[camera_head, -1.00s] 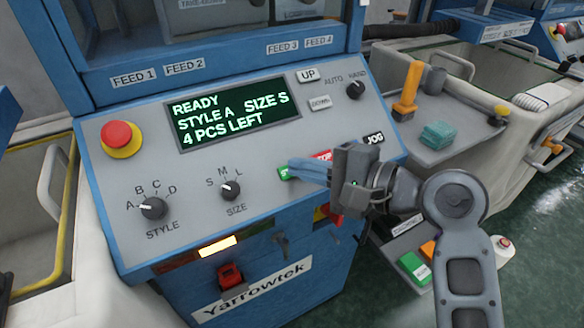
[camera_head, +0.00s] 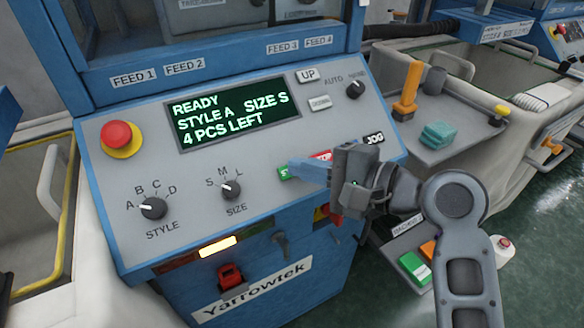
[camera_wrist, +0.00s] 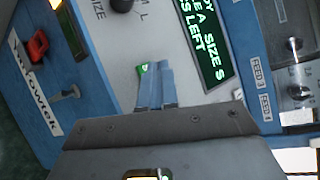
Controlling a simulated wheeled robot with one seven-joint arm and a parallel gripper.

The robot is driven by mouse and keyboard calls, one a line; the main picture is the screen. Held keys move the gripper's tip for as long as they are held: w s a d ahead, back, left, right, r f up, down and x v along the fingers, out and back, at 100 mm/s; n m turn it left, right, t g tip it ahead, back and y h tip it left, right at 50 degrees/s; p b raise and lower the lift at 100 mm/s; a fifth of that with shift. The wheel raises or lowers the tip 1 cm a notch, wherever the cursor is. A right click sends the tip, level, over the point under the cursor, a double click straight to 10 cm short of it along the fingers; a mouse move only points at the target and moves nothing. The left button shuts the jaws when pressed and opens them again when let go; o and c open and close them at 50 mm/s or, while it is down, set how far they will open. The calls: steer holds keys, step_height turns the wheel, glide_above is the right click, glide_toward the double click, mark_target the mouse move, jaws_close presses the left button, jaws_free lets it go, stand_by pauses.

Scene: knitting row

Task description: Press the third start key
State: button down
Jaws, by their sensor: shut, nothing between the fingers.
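The green start key (camera_head: 284,173) sits on the sloped grey panel of the blue machine, left of a red key (camera_head: 321,156) and the JOG key. The display (camera_head: 232,113) reads READY, STYLE A, SIZE S, 4 PCS LEFT.
A red stop button (camera_head: 118,135) and the STYLE (camera_head: 153,208) and SIZE (camera_head: 231,190) knobs are on the panel's left and middle. A shelf (camera_head: 455,150) at right holds an orange tool, a dark cup and teal cloths. Another panel with green and orange keys is lower right.

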steer(key=shift+w+a+f, duration=0.2)
steer(key=shift+w+f, duration=0.05)
steer(key=shift+f, duration=0.1)
